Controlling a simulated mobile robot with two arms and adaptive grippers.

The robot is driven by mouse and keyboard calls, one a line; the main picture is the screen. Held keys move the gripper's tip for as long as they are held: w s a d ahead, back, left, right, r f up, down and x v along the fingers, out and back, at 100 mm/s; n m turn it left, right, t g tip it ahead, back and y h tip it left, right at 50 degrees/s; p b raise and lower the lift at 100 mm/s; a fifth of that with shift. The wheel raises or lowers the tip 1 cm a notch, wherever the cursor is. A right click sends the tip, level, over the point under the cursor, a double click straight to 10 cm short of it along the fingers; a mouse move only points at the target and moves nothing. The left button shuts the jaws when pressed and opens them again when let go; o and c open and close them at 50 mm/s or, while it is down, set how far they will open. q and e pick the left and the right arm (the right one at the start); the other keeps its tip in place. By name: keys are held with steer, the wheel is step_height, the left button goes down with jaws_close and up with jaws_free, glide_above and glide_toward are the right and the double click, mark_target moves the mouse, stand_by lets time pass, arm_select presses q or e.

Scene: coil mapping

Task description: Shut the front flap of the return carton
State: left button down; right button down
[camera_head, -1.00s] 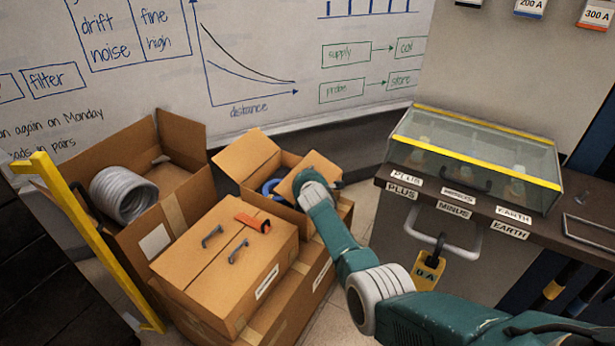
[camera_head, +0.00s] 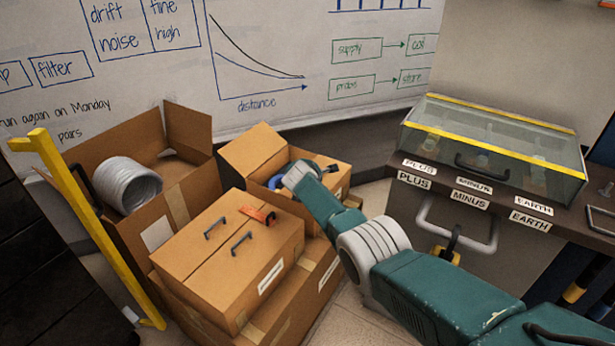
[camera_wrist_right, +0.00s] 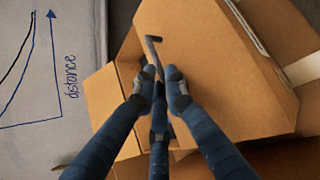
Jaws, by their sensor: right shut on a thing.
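In the right wrist view the gripper (camera_wrist_right: 160,80) is shut on a thin grey handle bar (camera_wrist_right: 152,47), which appears to sit on a large brown flap (camera_wrist_right: 200,65). The fingertips cover part of the bar. My left gripper is out of view.
A closed carton (camera_head: 225,262) with dark handles and an orange clip stands in front. A larger open carton (camera_head: 180,205) with a grey coil is at left, beside a yellow post (camera_head: 95,225). A glass-lidded cabinet (camera_head: 490,150) stands at right.

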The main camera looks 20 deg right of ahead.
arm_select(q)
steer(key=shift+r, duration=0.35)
arm_select(e)
steer(key=shift+w+a+r, duration=0.2)
steer(key=shift+w+r, duration=0.15)
steer(key=shift+r, duration=0.15)
steer(key=c, duration=1.9)
jaws_free()
steer(key=shift+w+a+f, duration=0.1)
steer(key=shift+w+f, duration=0.05)
steer(key=shift+f, duration=0.15)
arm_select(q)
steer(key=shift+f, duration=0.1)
arm_select(e)
steer(key=shift+s+f, duration=0.15)
steer(key=shift+s, duration=0.05)
steer(key=shift+s, duration=0.1)
steer(key=shift+v, duration=1.15)
steer(key=v, duration=0.9)
steer(key=shift+s+r, duration=0.15)
steer(key=shift+r, duration=0.1)
